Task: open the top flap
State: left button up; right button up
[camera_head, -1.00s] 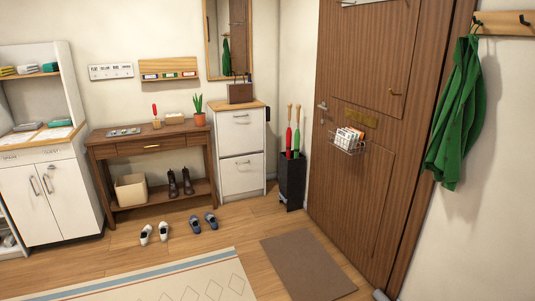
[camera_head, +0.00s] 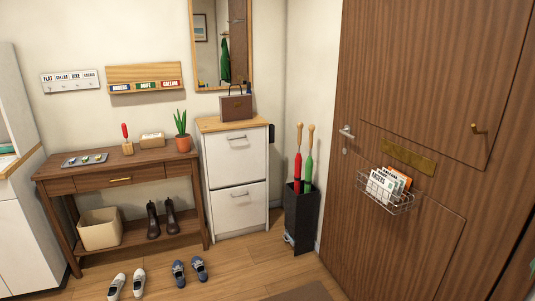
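A white cabinet (camera_head: 209,198) with a wooden top stands against the back wall, right of the wooden console table. It has two front flaps, one above the other. The top flap (camera_head: 235,160) looks shut and has a bar handle (camera_head: 237,138) near its upper edge. The bottom flap (camera_head: 238,210) also looks shut and has its own handle. A brown handbag (camera_head: 236,108) stands on the cabinet top. Neither of my grippers shows in this view.
A dark umbrella stand (camera_head: 301,220) with red and green umbrellas stands right of the cabinet. A console table (camera_head: 120,158) is on the left. White shoes (camera_head: 127,285) and blue shoes (camera_head: 189,270) lie on the floor before it. A wooden door (camera_head: 410,110) with a wire basket (camera_head: 386,195) fills the right.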

aim_at(236, 155)
jog(key=i, duration=1.75)
jog(key=j+u, duration=0.05)
jog(key=j, duration=0.1)
